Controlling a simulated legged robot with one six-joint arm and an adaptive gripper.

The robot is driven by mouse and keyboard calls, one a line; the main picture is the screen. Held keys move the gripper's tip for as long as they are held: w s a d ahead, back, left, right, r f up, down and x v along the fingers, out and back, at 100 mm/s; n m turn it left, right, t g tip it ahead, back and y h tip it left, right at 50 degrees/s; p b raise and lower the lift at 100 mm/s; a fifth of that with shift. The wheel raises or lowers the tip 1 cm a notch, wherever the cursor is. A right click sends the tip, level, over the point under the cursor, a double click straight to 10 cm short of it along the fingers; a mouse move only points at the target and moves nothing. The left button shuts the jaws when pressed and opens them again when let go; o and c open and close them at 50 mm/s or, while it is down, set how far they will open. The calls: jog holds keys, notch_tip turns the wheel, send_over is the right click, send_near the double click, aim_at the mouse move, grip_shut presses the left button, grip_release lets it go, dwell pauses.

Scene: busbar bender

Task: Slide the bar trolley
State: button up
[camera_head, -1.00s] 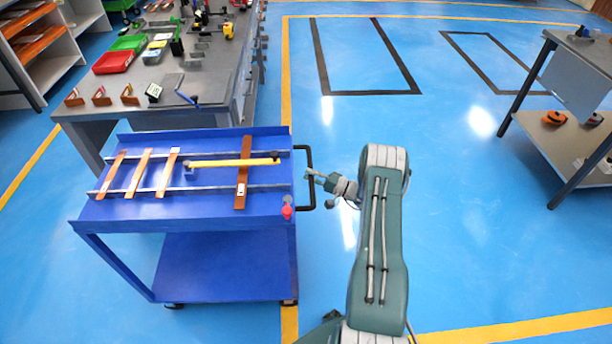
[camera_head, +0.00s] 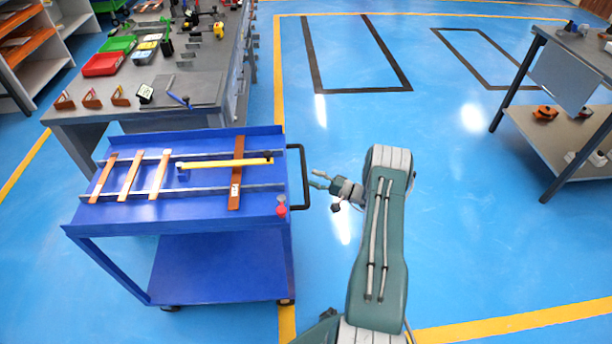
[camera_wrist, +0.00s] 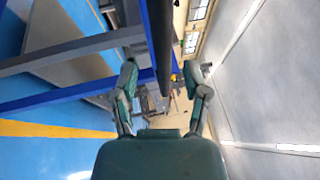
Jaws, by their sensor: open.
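The blue bar trolley (camera_head: 185,252) stands upright at left of centre in the head view, with copper bars (camera_head: 236,172) and a yellow-handled tool (camera_head: 225,163) on its top. Its black handle (camera_head: 305,178) juts from the right side. My gripper (camera_head: 318,180) is just right of the handle, pointing at it, with a small gap between them. In the wrist view my open fingers (camera_wrist: 163,78) spread on both sides of the dark handle bar (camera_wrist: 162,45), which runs down from the top edge. Nothing is held.
A grey workbench (camera_head: 95,105) with bins and tools stands close behind the trolley. A shelf table (camera_head: 560,140) stands at the right. The blue floor between them is clear, with yellow and black marking lines.

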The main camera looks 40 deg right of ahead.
jog(key=v, duration=0.8)
jog(key=shift+f, duration=0.15)
jog(key=shift+d, duration=0.1)
